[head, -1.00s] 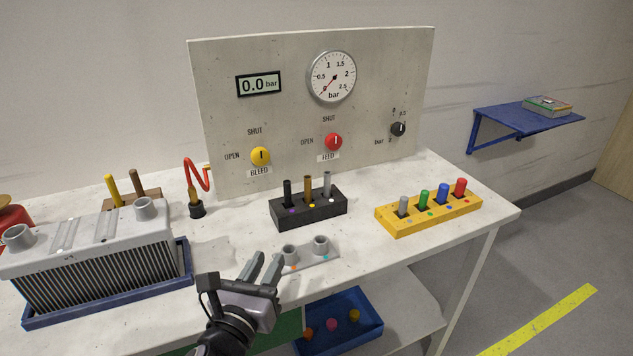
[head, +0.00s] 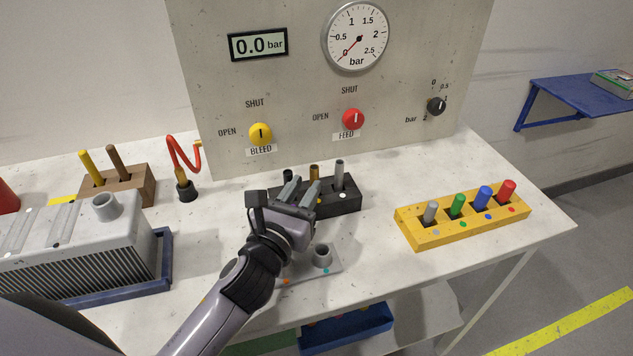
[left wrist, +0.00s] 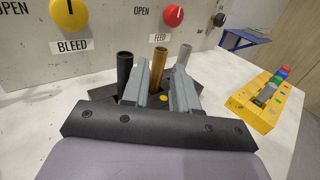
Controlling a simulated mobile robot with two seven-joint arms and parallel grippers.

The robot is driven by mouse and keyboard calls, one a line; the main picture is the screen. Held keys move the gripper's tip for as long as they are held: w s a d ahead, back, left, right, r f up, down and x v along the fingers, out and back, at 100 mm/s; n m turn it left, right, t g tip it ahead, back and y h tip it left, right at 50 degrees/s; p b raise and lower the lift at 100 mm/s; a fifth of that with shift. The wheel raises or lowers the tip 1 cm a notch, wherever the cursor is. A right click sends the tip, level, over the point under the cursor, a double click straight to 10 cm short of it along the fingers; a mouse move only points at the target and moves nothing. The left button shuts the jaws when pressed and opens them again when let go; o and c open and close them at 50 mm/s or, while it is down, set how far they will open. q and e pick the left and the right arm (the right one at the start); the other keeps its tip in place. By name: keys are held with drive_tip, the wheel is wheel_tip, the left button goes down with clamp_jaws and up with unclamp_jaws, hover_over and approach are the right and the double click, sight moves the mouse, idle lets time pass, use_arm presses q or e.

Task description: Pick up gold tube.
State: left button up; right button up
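The gold tube (head: 314,171) stands upright in the middle of the black holder (head: 347,200), between a black tube (head: 288,175) and a grey tube (head: 339,173). My left gripper (head: 302,186) is open in front of the holder. In the left wrist view, the gold tube (left wrist: 158,70) shows between the two fingers of my gripper (left wrist: 161,75), with the black tube (left wrist: 124,72) left of them and the grey tube (left wrist: 184,60) behind the right finger. I cannot tell whether a finger touches the gold tube. My right gripper is not in view.
A grey plate with short sockets (head: 322,258) lies under my left arm. A yellow holder (head: 430,236) with coloured pegs stands at the right, a finned grey unit (head: 80,255) at the left. The gauge panel (head: 290,90) rises behind the black holder.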

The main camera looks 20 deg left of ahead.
sight(312, 174)
use_arm(q)
drive_tip(key=shift+w+d+r, duration=0.1)
drive_tip(key=shift+w, duration=1.3)
drive_tip(key=shift+w+d+r, duration=0.1)
drive_tip(key=shift+w, duration=1.25)
clamp_jaws()
